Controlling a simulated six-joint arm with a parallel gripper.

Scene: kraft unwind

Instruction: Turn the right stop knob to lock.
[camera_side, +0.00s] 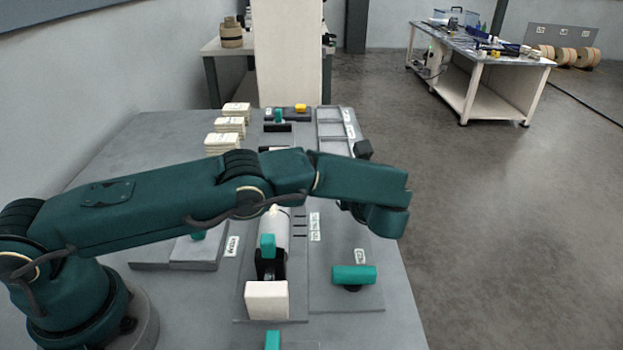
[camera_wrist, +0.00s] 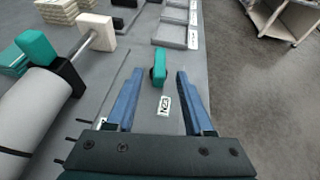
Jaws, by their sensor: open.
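In the wrist view a teal bar-shaped knob (camera_wrist: 158,66) stands on a grey plate, its long axis pointing away from the camera. My gripper (camera_wrist: 160,73) is open, with one blue finger to each side of this knob in the picture. I cannot tell whether the knob lies between the tips or below them; no contact shows. A white label (camera_wrist: 162,105) lies on the near side of it. In the side view my arm hides the fingers. That view shows another teal knob (camera_side: 354,275), lying crosswise at the near end beside a label (camera_side: 360,256).
A pale roll (camera_wrist: 35,115) on a shaft with teal-handled supports stands left of the knob. A grey tray (camera_wrist: 190,25) lies beyond it to the right, and pale stacks (camera_side: 222,143) stand at the back left. The table's right edge is close.

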